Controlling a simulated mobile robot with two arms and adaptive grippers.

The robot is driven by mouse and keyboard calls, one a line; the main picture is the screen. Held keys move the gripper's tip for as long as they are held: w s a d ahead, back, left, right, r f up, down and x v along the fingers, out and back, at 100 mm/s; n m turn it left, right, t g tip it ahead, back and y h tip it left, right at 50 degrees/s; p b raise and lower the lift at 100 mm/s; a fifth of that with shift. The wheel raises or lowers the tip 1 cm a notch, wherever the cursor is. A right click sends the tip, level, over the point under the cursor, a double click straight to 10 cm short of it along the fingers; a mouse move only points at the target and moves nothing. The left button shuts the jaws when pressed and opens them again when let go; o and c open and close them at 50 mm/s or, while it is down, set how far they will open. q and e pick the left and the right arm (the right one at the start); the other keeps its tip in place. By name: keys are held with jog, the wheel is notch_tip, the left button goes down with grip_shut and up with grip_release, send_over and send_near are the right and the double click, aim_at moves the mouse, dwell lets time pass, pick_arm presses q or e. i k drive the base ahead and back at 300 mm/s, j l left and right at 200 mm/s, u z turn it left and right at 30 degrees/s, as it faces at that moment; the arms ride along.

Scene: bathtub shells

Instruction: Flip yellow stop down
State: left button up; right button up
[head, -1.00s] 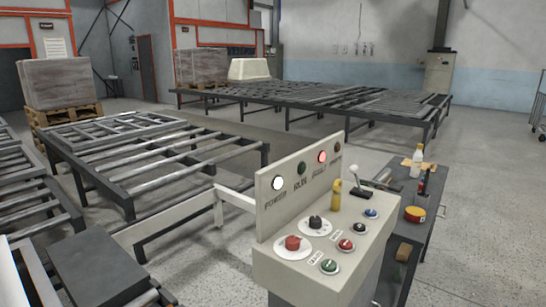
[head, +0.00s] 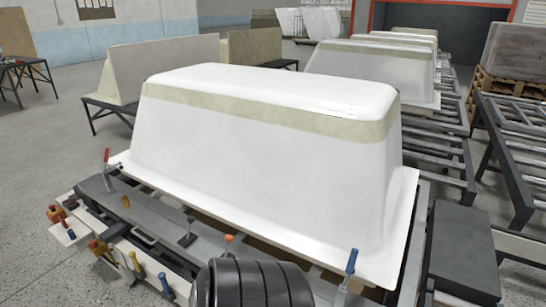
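A yellow upright piece (head: 135,263), which may be the yellow stop, stands at the front edge of the work station, left of a blue upright piece (head: 166,287). It looks raised, though its base is small and hard to make out. Neither of my grippers is in view.
Clamps with red (head: 106,156), orange (head: 229,240) and blue (head: 351,262) handles stand along the shell's near rim. A dark ribbed cylinder (head: 262,285) blocks the bottom centre. More shells (head: 365,65) stand on roller conveyors behind. Floor is open at left.

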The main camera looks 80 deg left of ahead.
aim_at(132, 254)
jog(key=u, duration=3.75)
